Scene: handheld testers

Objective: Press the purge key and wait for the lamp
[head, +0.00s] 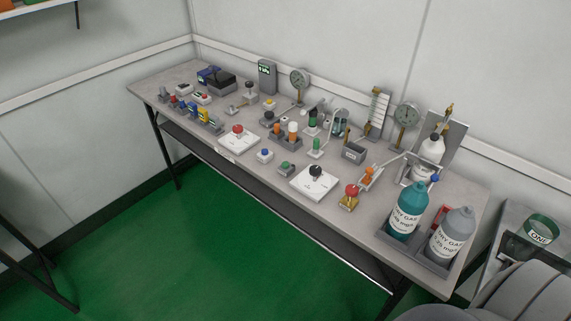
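A grey workbench (225,165) carries many small testers and controls. I cannot read a purge label, so I cannot tell which control is the purge key. Button-like parts include a small box with a blue top (264,155), a small box with a green top (286,168), a red knob on a white plate (238,138) and a black knob on a white plate (316,182). A grey device with a lit green display (267,75) stands at the back. I cannot pick out the lamp for certain. Neither gripper is in view.
A teal bottle (405,210) and a grey bottle (451,237) stand in a tray at the bench's right end. Two round gauges (300,78) (407,115) stand along the back. A green-topped item (541,231) sits at far right. Green floor (200,260) is clear in front.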

